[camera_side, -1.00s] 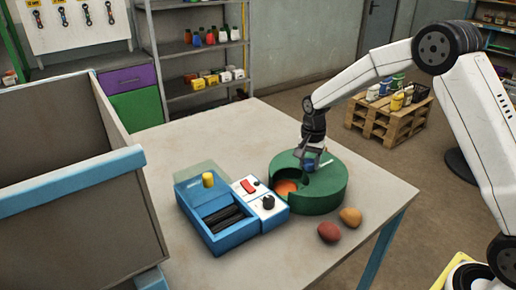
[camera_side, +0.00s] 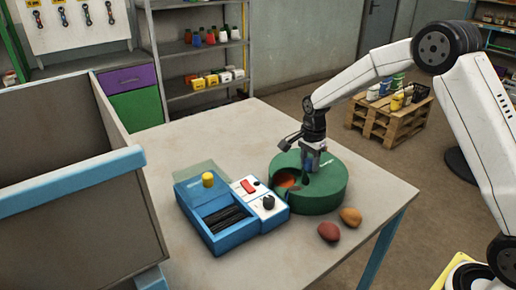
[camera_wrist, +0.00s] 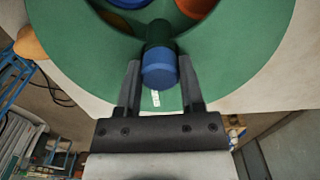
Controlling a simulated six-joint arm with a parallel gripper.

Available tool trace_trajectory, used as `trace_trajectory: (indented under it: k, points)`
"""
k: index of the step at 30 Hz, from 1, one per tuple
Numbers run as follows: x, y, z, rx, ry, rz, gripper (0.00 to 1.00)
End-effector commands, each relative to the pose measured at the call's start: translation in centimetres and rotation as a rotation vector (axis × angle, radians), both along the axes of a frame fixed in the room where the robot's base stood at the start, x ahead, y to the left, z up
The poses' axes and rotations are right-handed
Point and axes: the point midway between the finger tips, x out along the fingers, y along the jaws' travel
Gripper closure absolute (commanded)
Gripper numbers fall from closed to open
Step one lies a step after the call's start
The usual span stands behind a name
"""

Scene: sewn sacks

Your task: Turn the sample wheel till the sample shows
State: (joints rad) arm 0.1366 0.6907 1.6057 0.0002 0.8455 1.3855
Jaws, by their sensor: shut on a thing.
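The sample wheel (camera_side: 325,195) is a squat green drum on the table with a cut-out in its top at the left. Orange (camera_side: 284,181) shows in the cut-out. In the wrist view the opening holds an orange piece (camera_wrist: 195,7) and a blue piece (camera_wrist: 128,3), both cut by the top edge. A blue-capped knob (camera_wrist: 160,72) on a green stem stands between my fingers. My gripper (camera_side: 311,166) points down over the wheel, shut on this knob. A small white mark (camera_wrist: 155,98) lies on the green top beside it.
A blue device (camera_side: 232,240) with a yellow button, red switch and black dial stands close left of the wheel. Two stones, red (camera_side: 329,232) and tan (camera_side: 351,216), lie in front at right. A large blue-rimmed bin (camera_side: 70,185) stands at left.

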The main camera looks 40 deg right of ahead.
Motion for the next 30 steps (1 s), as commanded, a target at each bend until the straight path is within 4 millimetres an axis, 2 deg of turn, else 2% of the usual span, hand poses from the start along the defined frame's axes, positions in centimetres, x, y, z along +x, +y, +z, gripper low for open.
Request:
trace_trajectory:
  k: [18, 30]
  points:
    - [0.04, -0.05, 0.04, -0.001, -0.002, -0.297, 1.00]
    - [0.03, -0.05, 0.04, -0.001, -0.002, -0.393, 1.00]
